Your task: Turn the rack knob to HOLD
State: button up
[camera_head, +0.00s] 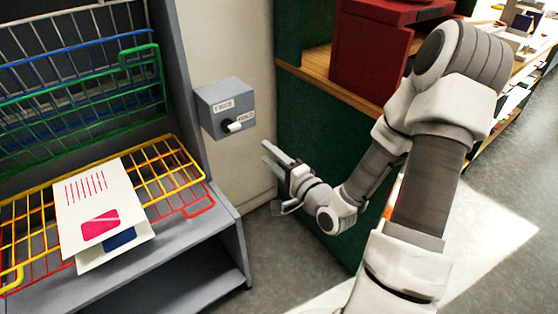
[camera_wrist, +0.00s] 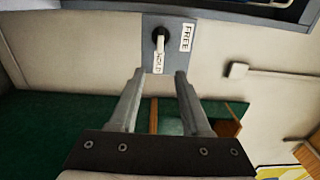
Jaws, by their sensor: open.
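The rack knob is a white lever on a dark hub (camera_head: 233,126), on a grey box (camera_head: 207,107) at the rack's right side. In the wrist view the lever (camera_wrist: 160,44) points down towards the HOLD label (camera_wrist: 158,65). The FREE label (camera_wrist: 187,37) is to its right. In the head view the HOLD label (camera_head: 246,117) is right of the hub and the FREE label (camera_head: 223,105) above it. My gripper (camera_head: 266,151) is open and empty, to the lower right of the box. In the wrist view its fingertips (camera_wrist: 160,73) are below the lever, apart from it.
The grey rack (camera_head: 231,235) stands left of my gripper, with coloured wire shelves and printed cards (camera_head: 95,205) on the yellow one. A green cabinet (camera_head: 310,125) with a red box (camera_head: 368,60) on its wooden shelf stands behind my arm. Grey floor lies below.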

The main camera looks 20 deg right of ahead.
jog(key=p+v, duration=0.3)
jog(key=p, duration=0.1)
jog(key=shift+s+d, duration=0.1)
jog(key=shift+s, duration=0.25)
dwell(0.3)
